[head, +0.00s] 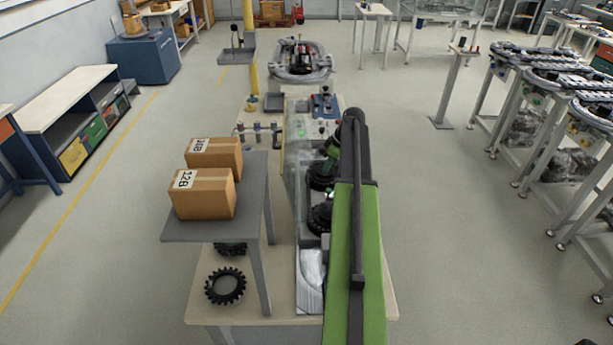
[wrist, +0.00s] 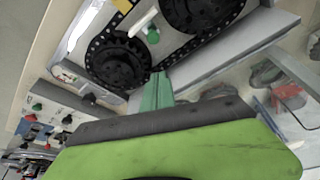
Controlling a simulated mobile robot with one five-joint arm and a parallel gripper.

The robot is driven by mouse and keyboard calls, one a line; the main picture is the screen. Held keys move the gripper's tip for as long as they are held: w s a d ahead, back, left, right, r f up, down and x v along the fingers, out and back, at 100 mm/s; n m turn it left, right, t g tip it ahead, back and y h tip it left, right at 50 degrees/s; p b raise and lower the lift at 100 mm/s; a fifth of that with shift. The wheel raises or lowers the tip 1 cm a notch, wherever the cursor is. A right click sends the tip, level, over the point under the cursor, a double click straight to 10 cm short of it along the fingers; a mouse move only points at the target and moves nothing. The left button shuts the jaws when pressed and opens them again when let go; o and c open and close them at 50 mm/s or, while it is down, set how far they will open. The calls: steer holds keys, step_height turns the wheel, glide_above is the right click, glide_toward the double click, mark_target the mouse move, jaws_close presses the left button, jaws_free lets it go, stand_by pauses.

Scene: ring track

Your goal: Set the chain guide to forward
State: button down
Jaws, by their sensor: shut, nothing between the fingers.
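In the wrist view a black chain (wrist: 188,50) runs around two dark sprockets, one at the left (wrist: 118,62) and one at the top (wrist: 203,8). A small white piece with a green knob (wrist: 152,34) sits between them; I cannot tell for sure whether it is the chain guide, or which setting it is in. My gripper (wrist: 158,78) is shut and empty, its green fingers pointing at the lower run of the chain beside the left sprocket. Whether they touch it is unclear. In the head view the chain unit (head: 322,176) is partly hidden behind my green arm, and the fingers are hidden.
Two cardboard boxes (head: 205,193) stand on a grey raised shelf (head: 190,229) left of the chain unit. A loose black gear (head: 225,286) lies below. A panel with several coloured knobs (wrist: 55,118) is at the left in the wrist view.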

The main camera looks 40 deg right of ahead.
steer(key=shift+w+a+r, duration=0.1)
steer(key=shift+w+r, duration=0.1)
steer(key=shift+w, duration=0.3)
steer(key=b+x, duration=1)
steer(key=x, duration=0.1)
steer(key=shift+s+f+b, duration=0.2)
steer(key=shift+f+b, duration=0.05)
steer(key=shift+b, duration=0.05)
steer(key=s, duration=0.2)
steer(key=s+d, duration=0.1)
steer(key=shift+r+p, duration=0.35)
steer(key=shift+s+d, duration=0.15)
steer(key=shift+s, duration=0.1)
steer(key=shift+d, duration=0.1)
